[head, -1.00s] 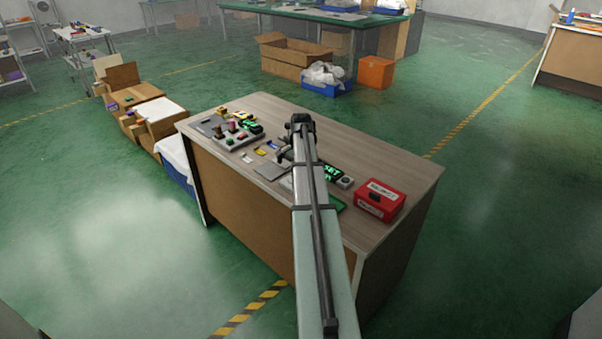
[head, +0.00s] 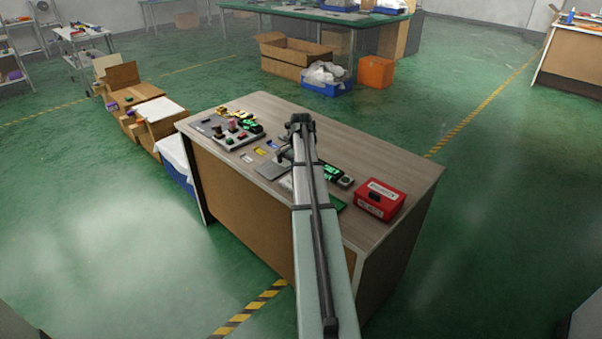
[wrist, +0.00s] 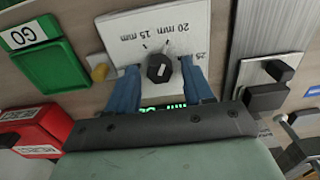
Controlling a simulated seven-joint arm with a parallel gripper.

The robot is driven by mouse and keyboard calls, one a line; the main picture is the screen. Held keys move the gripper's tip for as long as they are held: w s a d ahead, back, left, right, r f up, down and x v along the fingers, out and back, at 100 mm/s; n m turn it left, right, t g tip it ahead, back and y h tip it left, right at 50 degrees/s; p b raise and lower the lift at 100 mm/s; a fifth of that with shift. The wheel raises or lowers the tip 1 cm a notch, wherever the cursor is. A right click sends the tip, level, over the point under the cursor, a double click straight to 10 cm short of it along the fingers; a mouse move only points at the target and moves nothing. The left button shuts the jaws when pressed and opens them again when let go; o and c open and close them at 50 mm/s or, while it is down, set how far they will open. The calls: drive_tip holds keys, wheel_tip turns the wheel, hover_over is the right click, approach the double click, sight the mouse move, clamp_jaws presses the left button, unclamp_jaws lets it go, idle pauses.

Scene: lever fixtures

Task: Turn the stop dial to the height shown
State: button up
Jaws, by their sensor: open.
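The stop dial is a black knob (wrist: 160,67) with a white mark, on a pale plate (wrist: 125,22) in the wrist view. Its scale reads upside down, with 15 mm, 20 mm and a partly hidden 25. I cannot tell surely which label the mark points at. My gripper (wrist: 158,72) is open, with one blue finger on each side of the knob. I cannot tell whether either finger touches it. A lit green display (wrist: 163,107) shows between the fingers, partly covered and unreadable. In the head view my arm hides the dial.
A black lever part (wrist: 266,97) is at right. A red box (head: 380,199) sits near the bench's right end. The bench's far right top (head: 395,165) is clear.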

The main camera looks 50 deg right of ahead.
wheel_tip(320, 180, up, 14)
idle(0.7)
drive_tip(key=shift+f, duration=0.1)
idle(0.3)
drive_tip(key=w+a+f+n, duration=0.2)
drive_tip(key=a+f+n, duration=0.2)
drive_tip(key=a+f, duration=0.75)
drive_tip(key=w+a+f+n, duration=0.2)
drive_tip(key=a+f+n, duration=0.2)
drive_tip(key=a+f, duration=0.75)
drive_tip(key=s+a+f+n, duration=0.3)
drive_tip(key=s+a+f, duration=0.1)
drive_tip(key=a, duration=0.6)
drive_tip(key=s+a+f+n, duration=0.3)
drive_tip(key=a+n, duration=0.1)
drive_tip(key=a, duration=0.5)
drive_tip(key=s+a+f+n, duration=0.3)
drive_tip(key=s+a+f, duration=0.1)
drive_tip(key=a, duration=0.6)
drive_tip(key=s+f+g, duration=0.3)
drive_tip(key=s+f, duration=0.7)
drive_tip(key=s, duration=0.4)
drive_tip(key=s+f+g, duration=0.3)
drive_tip(key=s+f, duration=0.7)
drive_tip(key=s, duration=0.5)
drive_tip(key=shift+s+f+g, duration=0.2)
drive_tip(key=shift+s+g, duration=0.1)
drive_tip(key=shift+g, duration=0.1)
